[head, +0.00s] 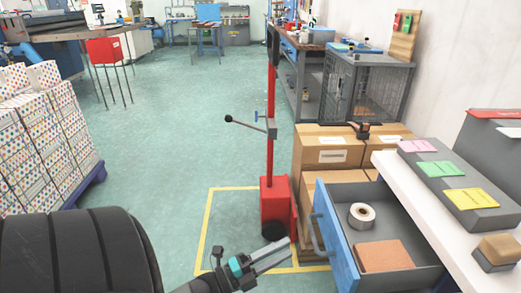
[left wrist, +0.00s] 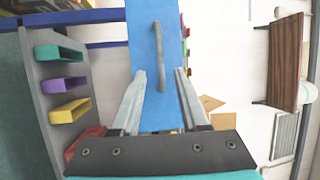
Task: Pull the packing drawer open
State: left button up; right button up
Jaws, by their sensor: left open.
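The packing drawer (head: 345,245) stands pulled out from under the white worktop, with its inside in view. It has a blue front and grey walls, and holds a white tape roll (head: 362,215) and a brown block (head: 384,257). Its grey handle (head: 317,235) is on the blue front and also shows in the left wrist view (left wrist: 160,57). My left gripper (head: 289,246) is open and empty, to the left of the handle. In the left wrist view its fingers (left wrist: 159,78) point toward the handle, with a gap visible between them. My right gripper is not in view.
The white worktop (head: 400,180) above the drawer carries a grey holder with pink, green and yellow pads (head: 442,169). A red post stand (head: 272,200) is on the floor behind the gripper. Cardboard boxes (head: 325,150) are behind the drawer.

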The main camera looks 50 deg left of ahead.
pick_arm(q)
jog(key=v, duration=0.6)
jog(key=shift+w, duration=0.1)
dwell(0.4)
